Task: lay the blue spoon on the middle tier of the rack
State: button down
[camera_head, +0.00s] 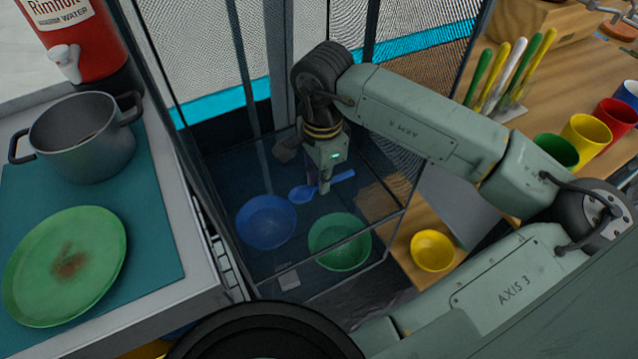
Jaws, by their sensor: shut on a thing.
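The blue spoon (301,195) lies roughly level in my gripper (325,188), its bowl to the left and its handle out to the right. My gripper points down and is shut on the spoon's handle; the fingertips are small and partly hidden. The dark-framed mesh rack (390,237) surrounds this spot, and the spoon shows inside its outline, above or beside the bowls. I cannot tell whether the spoon touches a tier, nor its height over it.
A blue bowl (267,222) and a green bowl (340,242) sit in the rack near the spoon. A yellow bowl (432,250) stands right of it. Left is a counter with a pot (82,138) and green plate (66,266). Rack posts stand close to my arm.

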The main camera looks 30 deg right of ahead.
jog(key=shift+f, duration=1.7)
jog(key=shift+f, duration=0.2)
jog(key=c, duration=1.7)
grip_release()
jog(key=shift+r, duration=0.15)
jog(key=shift+r+p, duration=0.25)
jog(key=shift+p, duration=0.2)
notch_tip(320, 180, up, 12)
jog(key=shift+f+b, duration=0.2)
jog(key=shift+b, duration=0.7)
